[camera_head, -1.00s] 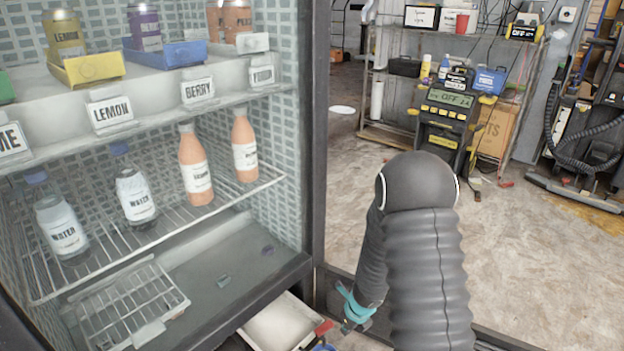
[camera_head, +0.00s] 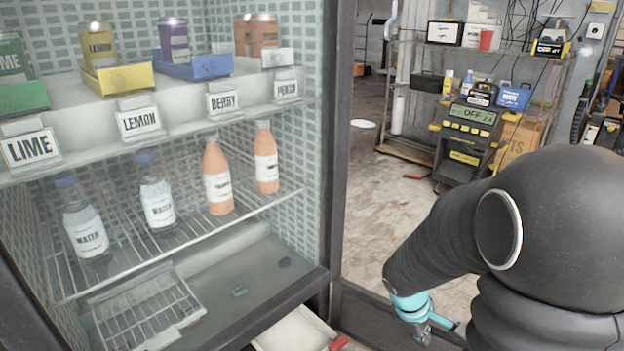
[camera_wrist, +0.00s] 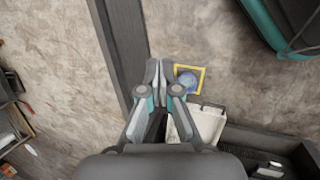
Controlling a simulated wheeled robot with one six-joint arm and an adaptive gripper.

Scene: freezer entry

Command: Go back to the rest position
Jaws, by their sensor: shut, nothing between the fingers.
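My gripper (camera_wrist: 158,82) is shut and empty in the wrist view, with its two fingertips together, pointing down over the floor. In the head view my gripper (camera_head: 424,330) shows low in the picture, right of the fridge's door frame, at the end of my bent dark arm. Part of it is cut off by the lower edge and hidden by my arm.
The open fridge (camera_head: 336,130) stands at the left with bottles and cans on its shelves. A white open drawer (camera_head: 292,332) juts out below it and also shows in the wrist view (camera_wrist: 205,122). A metal shelf rack (camera_head: 408,90) stands behind.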

